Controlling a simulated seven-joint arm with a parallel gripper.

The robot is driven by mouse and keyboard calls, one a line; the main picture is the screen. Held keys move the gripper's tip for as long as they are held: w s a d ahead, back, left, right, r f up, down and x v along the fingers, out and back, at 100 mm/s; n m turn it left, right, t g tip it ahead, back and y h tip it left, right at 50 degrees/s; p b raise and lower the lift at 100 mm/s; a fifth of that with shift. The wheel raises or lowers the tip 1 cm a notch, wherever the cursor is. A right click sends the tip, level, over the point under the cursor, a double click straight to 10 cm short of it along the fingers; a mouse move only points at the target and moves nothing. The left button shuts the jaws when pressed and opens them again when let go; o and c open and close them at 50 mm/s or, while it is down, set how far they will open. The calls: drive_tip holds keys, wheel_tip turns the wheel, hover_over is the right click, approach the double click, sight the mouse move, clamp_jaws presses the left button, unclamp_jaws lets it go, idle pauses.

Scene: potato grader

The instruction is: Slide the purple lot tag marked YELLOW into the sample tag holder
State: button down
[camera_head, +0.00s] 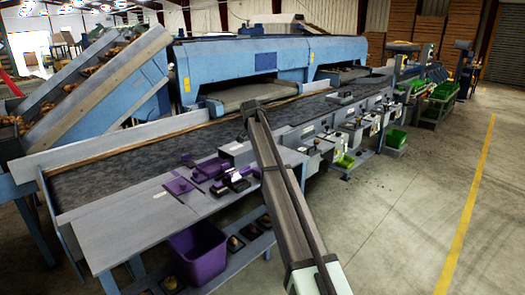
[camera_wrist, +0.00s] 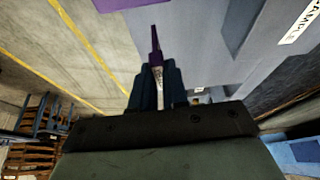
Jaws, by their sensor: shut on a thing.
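In the wrist view my gripper (camera_wrist: 156,70) is shut on a thin purple lot tag (camera_wrist: 155,42), seen nearly edge-on and sticking out past the fingertips. Its marking cannot be read. A white label reading SAMPLE (camera_wrist: 299,23) lies on a grey surface at the upper right of the wrist view, apart from the tag. I cannot make out the sample tag holder for certain. In the head view my arm crosses the middle of the picture, and I cannot make out the gripper or the held tag there.
In the head view several purple items (camera_head: 178,186) lie on the grey bench (camera_head: 120,226). A purple bin (camera_head: 197,252) stands below it. The dark conveyor belt (camera_head: 130,168) runs behind. Green crates (camera_head: 396,138) stand to the right. The concrete floor (camera_head: 410,220) at right is clear.

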drive_tip(key=a+r+n+g+y, duration=0.1)
drive_tip(key=a+n+g+y, duration=0.2)
drive_tip(key=n, duration=1.4)
drive_tip(key=a+n+g+y, duration=0.3)
drive_tip(key=a+n, duration=0.2)
drive_tip(key=n, duration=1.3)
drive_tip(key=shift+w+r+n, duration=0.3)
drive_tip(key=shift+w+r, duration=0.05)
drive_tip(key=shift+w, duration=0.05)
drive_tip(key=shift+f, duration=0.1)
drive_tip(key=shift+f, duration=2.35)
